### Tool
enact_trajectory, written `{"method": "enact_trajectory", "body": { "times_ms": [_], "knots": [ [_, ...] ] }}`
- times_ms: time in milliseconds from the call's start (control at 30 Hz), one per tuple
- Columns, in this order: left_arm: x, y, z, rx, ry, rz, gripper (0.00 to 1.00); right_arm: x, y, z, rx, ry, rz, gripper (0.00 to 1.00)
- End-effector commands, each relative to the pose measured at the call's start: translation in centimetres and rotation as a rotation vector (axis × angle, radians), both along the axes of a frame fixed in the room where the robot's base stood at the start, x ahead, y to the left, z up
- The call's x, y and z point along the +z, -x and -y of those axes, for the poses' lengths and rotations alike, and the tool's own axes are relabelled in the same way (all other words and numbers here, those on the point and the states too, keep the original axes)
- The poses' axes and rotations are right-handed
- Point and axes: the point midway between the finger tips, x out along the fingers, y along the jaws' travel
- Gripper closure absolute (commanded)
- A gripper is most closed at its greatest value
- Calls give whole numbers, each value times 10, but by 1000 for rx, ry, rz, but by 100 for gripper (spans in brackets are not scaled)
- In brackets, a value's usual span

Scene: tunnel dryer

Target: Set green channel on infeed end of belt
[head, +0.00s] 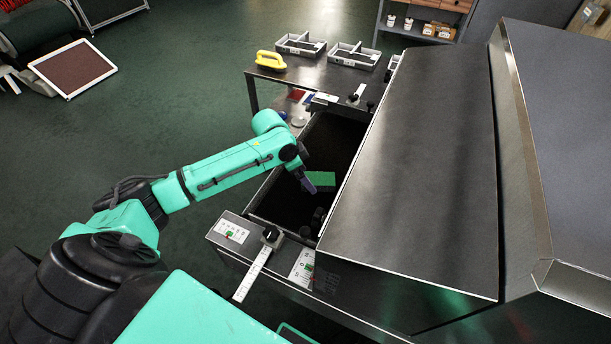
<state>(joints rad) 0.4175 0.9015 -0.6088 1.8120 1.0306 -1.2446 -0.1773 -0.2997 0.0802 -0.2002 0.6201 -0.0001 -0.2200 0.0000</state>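The green channel (321,179) is a flat green piece over the dark belt (330,137), in the open end of the dryer to the left of its metal hood. My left gripper (309,187) reaches in from the left, and its purple-grey fingertips are at the left end of the green channel. The gripper is small and partly hidden by its own wrist. I cannot tell whether the fingers are closed on the channel, or whether the channel touches the belt. My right gripper is not in view.
The large metal hood (425,165) blocks the right side. A front ledge (262,262) carries a ruler-like slide (254,272) and printed label plates. Behind the belt, a table holds a yellow-handled tool (270,60) and two grey trays (300,45). Green floor is open at left.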

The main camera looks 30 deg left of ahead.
Motion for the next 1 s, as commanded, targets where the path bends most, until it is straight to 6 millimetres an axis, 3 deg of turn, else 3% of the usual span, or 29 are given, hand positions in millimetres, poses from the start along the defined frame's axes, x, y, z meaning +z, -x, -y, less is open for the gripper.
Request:
{"method": "enact_trajectory", "body": {
  "times_ms": [167,400,500,1000],
  "knots": [
    [31,9,-10,-1,-5,3,8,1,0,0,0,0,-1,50],
    [89,27,-26,1,-4,3,8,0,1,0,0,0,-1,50],
    [103,31,-29,1,-2,0,8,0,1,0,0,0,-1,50],
    [110,33,-30,1,0,0,8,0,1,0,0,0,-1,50]
  ]
}}
